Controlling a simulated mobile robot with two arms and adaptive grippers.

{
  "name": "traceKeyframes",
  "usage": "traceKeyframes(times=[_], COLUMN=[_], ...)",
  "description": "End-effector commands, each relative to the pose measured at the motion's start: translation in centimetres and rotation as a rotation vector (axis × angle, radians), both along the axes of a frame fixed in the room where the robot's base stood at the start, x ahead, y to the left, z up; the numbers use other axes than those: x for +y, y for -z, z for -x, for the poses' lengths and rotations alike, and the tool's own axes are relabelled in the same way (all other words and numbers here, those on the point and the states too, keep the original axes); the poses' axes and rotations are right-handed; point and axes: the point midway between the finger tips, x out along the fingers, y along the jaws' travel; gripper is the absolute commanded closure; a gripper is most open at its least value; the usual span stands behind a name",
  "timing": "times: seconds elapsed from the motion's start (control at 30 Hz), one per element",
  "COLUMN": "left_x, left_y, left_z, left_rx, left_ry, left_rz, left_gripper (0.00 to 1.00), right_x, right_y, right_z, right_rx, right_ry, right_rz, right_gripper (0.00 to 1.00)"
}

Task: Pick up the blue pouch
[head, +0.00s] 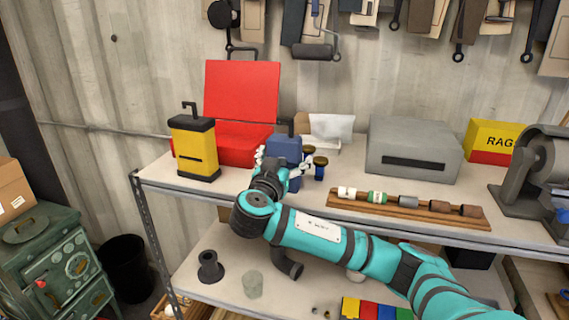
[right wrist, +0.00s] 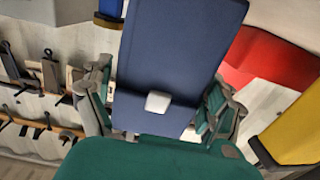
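The blue pouch (head: 285,148) is upright at the shelf's upper level, between a red case and a small white box. My right gripper (head: 281,163) reaches it from the front, with one finger on each side. In the right wrist view the pouch (right wrist: 178,55) fills the middle, with a small pale tab on its face. The right gripper's fingers (right wrist: 160,110) flank its two edges closely. I cannot tell whether both fingers press on it. My left gripper is not in view.
A yellow-black lantern-like item (head: 195,145) and an open red case (head: 240,110) stand left of the pouch. Small blue-and-gold containers (head: 320,168) stand close on its right. A wooden rack (head: 408,209) and grey box (head: 413,148) lie further right.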

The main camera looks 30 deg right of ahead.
Motion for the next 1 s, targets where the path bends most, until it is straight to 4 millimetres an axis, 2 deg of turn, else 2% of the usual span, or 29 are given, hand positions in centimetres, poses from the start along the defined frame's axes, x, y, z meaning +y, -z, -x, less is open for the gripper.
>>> traceKeyframes(times=[0.03, 0.23, 0.73, 0.87, 1.0], left_x=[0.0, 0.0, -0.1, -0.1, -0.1], left_y=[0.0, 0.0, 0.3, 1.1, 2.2], left_z=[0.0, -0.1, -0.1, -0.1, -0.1], left_rx=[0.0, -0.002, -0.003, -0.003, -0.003], left_ry=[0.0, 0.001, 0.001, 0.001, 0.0], left_rz=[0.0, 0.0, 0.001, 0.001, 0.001], left_gripper=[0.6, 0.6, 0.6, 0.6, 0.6], right_x=[0.0, 0.0, 0.1, 0.0, 0.1], right_y=[0.0, 0.0, -0.4, -1.4, -3.2], right_z=[0.0, 0.0, 0.0, 0.0, 0.0], right_rx=[0.0, 0.0, -0.003, -0.005, -0.007], right_ry=[0.0, 0.0, 0.0, 0.0, 0.0], right_rz=[0.0, 0.0, -0.001, -0.002, -0.004], right_gripper=[0.27, 0.52, 0.54, 0.54, 0.54])
